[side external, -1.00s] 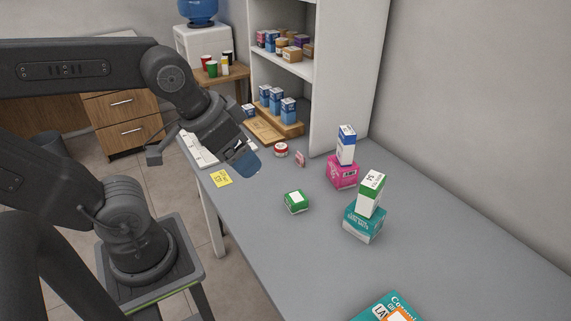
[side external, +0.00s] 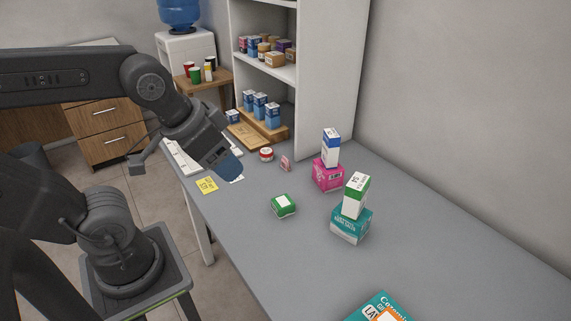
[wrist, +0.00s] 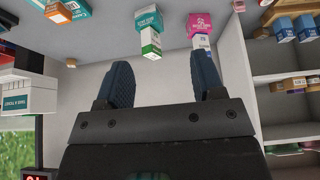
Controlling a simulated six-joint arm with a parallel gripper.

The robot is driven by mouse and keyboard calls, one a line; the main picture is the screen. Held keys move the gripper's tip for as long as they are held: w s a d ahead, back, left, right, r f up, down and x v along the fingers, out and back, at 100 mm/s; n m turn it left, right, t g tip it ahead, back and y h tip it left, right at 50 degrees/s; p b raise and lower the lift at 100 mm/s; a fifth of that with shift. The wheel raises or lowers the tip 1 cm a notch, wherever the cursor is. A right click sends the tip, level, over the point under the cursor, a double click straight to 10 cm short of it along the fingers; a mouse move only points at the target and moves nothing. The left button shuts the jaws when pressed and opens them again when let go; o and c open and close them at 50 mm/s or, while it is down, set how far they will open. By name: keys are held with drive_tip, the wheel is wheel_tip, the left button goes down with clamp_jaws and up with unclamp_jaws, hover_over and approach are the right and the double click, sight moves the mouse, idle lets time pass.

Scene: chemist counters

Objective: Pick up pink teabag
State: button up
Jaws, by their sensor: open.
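A small pink packet (side external: 285,162), possibly the teabag, stands on the grey counter beside a red-and-white tin. A larger bright pink box (side external: 327,175) with a white and blue carton (side external: 331,147) on top is to its right. The pink box also shows in the wrist view (wrist: 199,24), beyond the fingers. My gripper (side external: 229,170) hangs over the counter's left part, left of the packet and apart from it. In the wrist view my gripper's blue fingers (wrist: 162,62) are spread wide with nothing between them. I cannot surely pick out the small packet there.
A red-and-white tin (side external: 266,154) stands left of the packet. A green box (side external: 284,205), a teal box (side external: 351,225) with a green-white carton (side external: 356,195), and a yellow note (side external: 207,185) are on the counter (side external: 430,240). A white shelf unit (side external: 330,70) stands behind.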

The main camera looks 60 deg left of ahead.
drive_tip(key=shift+c, duration=0.8)
drive_tip(key=m+g+y, duration=0.4)
drive_tip(key=m+g, duration=0.2)
drive_tip(key=m, duration=1.2)
hover_over(289, 161)
drive_tip(key=d, duration=0.5)
wheel_tip(289, 161, down, 16)
drive_tip(key=x, duration=0.9)
drive_tip(key=shift+s, duration=0.15)
drive_tip(key=shift+w+a+x, duration=0.1)
drive_tip(key=shift+w+x, duration=0.05)
drive_tip(key=shift+x, duration=1.15)
drive_tip(key=shift+w+a+x, duration=0.15)
drive_tip(key=shift+w+x, duration=0.05)
drive_tip(key=shift+x, duration=1.05)
